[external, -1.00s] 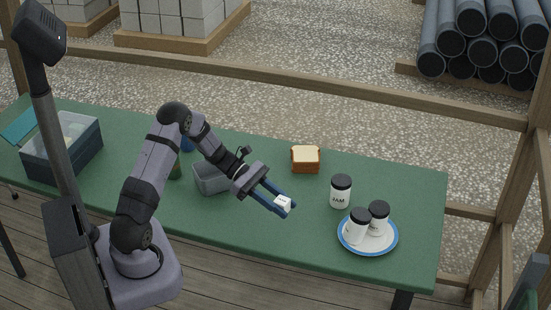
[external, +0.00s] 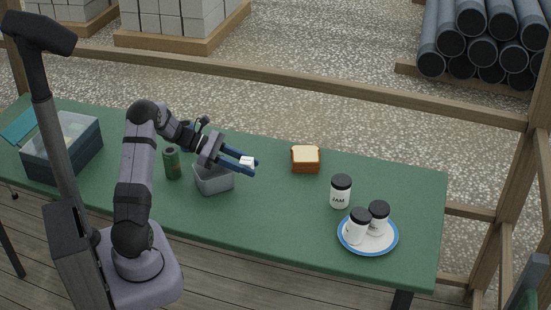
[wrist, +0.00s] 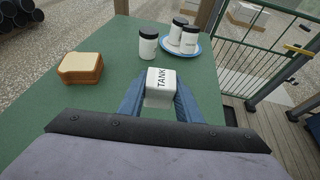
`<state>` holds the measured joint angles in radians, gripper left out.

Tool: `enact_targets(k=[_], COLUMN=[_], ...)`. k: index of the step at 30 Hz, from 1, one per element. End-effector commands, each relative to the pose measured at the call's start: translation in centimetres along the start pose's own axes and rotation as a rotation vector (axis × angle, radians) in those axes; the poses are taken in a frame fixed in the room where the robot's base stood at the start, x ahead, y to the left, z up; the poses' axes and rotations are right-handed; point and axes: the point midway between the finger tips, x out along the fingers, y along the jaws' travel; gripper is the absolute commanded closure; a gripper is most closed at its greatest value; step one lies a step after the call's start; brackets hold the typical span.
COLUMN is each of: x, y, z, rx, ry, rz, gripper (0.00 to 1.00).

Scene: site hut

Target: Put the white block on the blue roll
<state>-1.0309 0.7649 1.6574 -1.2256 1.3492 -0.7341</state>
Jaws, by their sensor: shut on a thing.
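The white block (external: 246,161) is held between the blue fingers of my gripper (external: 249,165), which is shut on it above the table, beyond the right side of the grey bin. In the wrist view the block (wrist: 160,82) shows the word TANK on its face, between the fingertips of my gripper (wrist: 160,98). I cannot make out the blue roll in either current view. My arm covers the table behind the green can, where something blue showed earlier.
A grey open bin (external: 214,182) and a green can (external: 172,163) stand near my arm. A bread loaf (external: 305,160), a jam jar (external: 340,192) and a blue-rimmed plate (external: 368,250) with two jars are to the right. A toolbox (external: 62,150) is at left.

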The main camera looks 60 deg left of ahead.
Motion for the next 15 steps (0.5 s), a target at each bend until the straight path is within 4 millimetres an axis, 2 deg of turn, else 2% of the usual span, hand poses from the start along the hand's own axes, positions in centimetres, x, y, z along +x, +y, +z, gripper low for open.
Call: enact_targets(k=[1,3,15], x=[-1.9,-4.2,-17.8], y=[1.9,4.4,18.3], z=[0.1,0.2,1.8], rx=[-0.017,-0.050,-0.278], ry=[0.000,0.000,-0.001], rz=[0.058,0.135,0.687], gripper=[0.93,0.93,0.93])
